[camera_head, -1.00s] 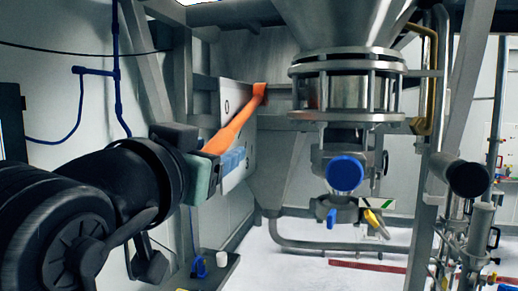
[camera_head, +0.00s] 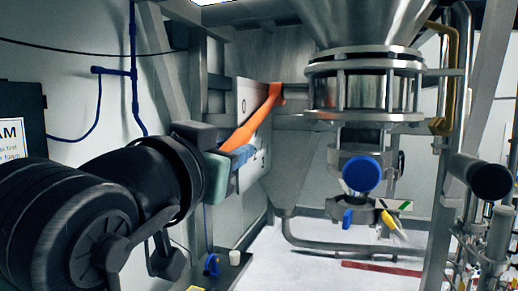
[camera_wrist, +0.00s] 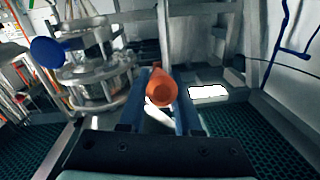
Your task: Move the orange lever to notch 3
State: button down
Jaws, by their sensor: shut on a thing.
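The orange lever (camera_head: 252,122) slants down from its pivot, at the upper right, toward my gripper in the head view. It lies in front of a light plate (camera_head: 246,95) with a round mark near its top; notch numbers are not readable. My gripper (camera_head: 238,155), with blue fingers, is at the lever's lower end and shut on it. In the wrist view the lever's rounded orange end (camera_wrist: 161,90) sits between the two blue fingers of my gripper (camera_wrist: 163,88). The fingers hide part of the plate in the head view.
A steel hopper (camera_head: 365,75) with a blue round cap (camera_head: 362,174) below stands right of the lever. A blue pipe (camera_head: 133,70) runs along the left wall. A yellow-handled valve (camera_head: 389,219) sits low.

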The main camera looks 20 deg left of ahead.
jog(key=shift+f, duration=0.15)
dwell(0.7)
jog(key=f+b, duration=0.1)
jog(key=b, duration=0.1)
jog(key=f+b, duration=0.1)
jog(key=shift+w+t+b, duration=0.3)
jog(key=shift+t+b, duration=0.1)
jog(key=f+b, duration=0.1)
jog(key=b, duration=0.1)
jog(key=w+f+t+b, duration=0.1)
jog(key=b, duration=0.2)
jog(key=shift+w+d+f, duration=0.1)
jog(key=shift+w+f, duration=0.1)
jog(key=shift+f, duration=0.15)
jog(key=shift+w+f+t+b, duration=0.4)
jog(key=shift+t+b, duration=0.2)
jog(key=shift+b, duration=0.3)
jog(key=shift+r, duration=0.1)
jog(key=c, duration=0.6)
grip_release()
jog(key=shift+w, duration=0.1)
